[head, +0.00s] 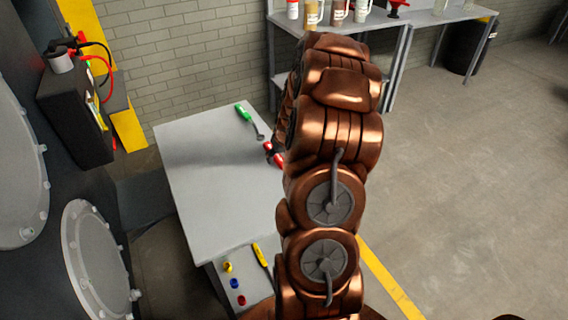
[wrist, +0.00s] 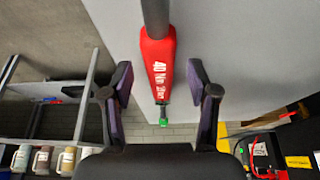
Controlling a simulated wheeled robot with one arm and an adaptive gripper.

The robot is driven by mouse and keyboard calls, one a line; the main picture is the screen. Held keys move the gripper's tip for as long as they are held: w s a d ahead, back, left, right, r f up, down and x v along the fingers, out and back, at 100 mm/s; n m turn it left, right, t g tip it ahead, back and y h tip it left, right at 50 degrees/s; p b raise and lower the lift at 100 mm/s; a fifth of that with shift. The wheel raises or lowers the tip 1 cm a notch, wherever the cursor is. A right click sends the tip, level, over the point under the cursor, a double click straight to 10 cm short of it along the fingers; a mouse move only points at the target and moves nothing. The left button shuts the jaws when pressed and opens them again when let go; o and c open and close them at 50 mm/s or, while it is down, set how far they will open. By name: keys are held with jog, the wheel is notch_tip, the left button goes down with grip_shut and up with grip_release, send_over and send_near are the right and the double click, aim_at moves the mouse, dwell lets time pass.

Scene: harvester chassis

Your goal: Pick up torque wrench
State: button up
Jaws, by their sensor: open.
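The torque wrench has a red handle (wrist: 158,62) with white "40 Nm" lettering and a grey shaft (wrist: 155,14). In the wrist view it lies on the grey table top, between the two fingers in the picture. My gripper (wrist: 160,78) is open, one finger to each side of the handle; both fingers look clear of it. I cannot tell how far above the table they are. In the head view only part of the red handle (head: 274,154) shows at the table's right side. My arm hides the rest of the wrench and most of my gripper.
A green-handled tool (head: 244,113) lies beyond the wrench on the table (head: 205,150). A yellow-handled tool (head: 261,255) and small coloured knobs (head: 234,283) are nearer. The dark chassis (head: 75,190) stands left, a shelf bench (head: 385,24) behind. The table's left middle is clear.

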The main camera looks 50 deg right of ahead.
jog(key=shift+x, duration=0.85)
grip_shut()
